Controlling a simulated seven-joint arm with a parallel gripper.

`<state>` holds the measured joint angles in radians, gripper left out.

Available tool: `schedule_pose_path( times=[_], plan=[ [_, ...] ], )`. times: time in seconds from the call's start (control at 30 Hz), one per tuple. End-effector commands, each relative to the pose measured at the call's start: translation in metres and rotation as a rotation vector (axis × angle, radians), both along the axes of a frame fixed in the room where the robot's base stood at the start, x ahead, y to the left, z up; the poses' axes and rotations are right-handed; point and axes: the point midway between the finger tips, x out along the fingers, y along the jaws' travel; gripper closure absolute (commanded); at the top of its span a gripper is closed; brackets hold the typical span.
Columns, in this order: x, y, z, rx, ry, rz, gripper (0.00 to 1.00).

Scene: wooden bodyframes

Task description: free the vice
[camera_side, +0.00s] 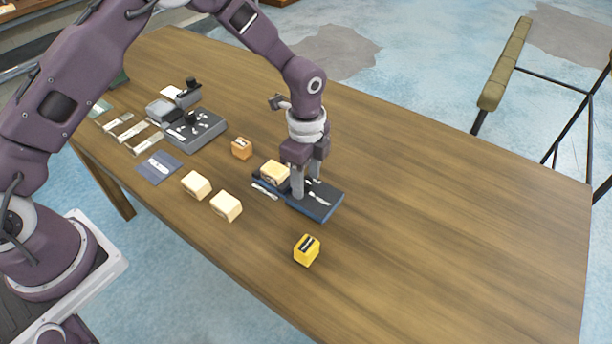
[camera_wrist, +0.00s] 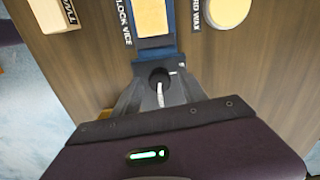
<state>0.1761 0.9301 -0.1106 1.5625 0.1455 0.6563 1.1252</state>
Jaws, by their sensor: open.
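The block vice (camera_side: 325,203) is a dark blue, flat fixture near the middle of the table. A pale block (camera_side: 274,170) sits at its left end. In the wrist view the vice (camera_wrist: 156,44) shows at top centre beside a "BLOCK VICE" label, with a pale yellow block (camera_wrist: 151,15) in its blue frame. A dark round part with a silver, lever-like piece (camera_wrist: 160,92) shows below it. My gripper (camera_side: 307,188) points down over the vice with its fingers apart. Whether the fingers touch the vice is unclear; the gripper body hides part of it.
A yellow block (camera_side: 307,250) stands in front of the vice. A grey fixture (camera_side: 195,130) and several labelled plates lie farther left. The table's right side is clear.

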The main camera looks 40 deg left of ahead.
Motion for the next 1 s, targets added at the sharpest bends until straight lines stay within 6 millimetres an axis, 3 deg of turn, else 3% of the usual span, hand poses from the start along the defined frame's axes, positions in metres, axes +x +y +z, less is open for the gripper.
schedule_pose_path(
  times=[0.13,0.4,0.73,1.0],
  plan=[
    [-0.0001,0.0,0.0003,0.0,0.0,0.0,0.5],
    [-0.0001,0.0001,0.0005,0.0,0.0,0.001,1.0],
    [-0.0001,0.0002,0.0008,0.001,0.0,0.04,1.0],
    [-0.0001,0.0,0.0011,0.0,0.0,0.213,1.0]
  ],
)
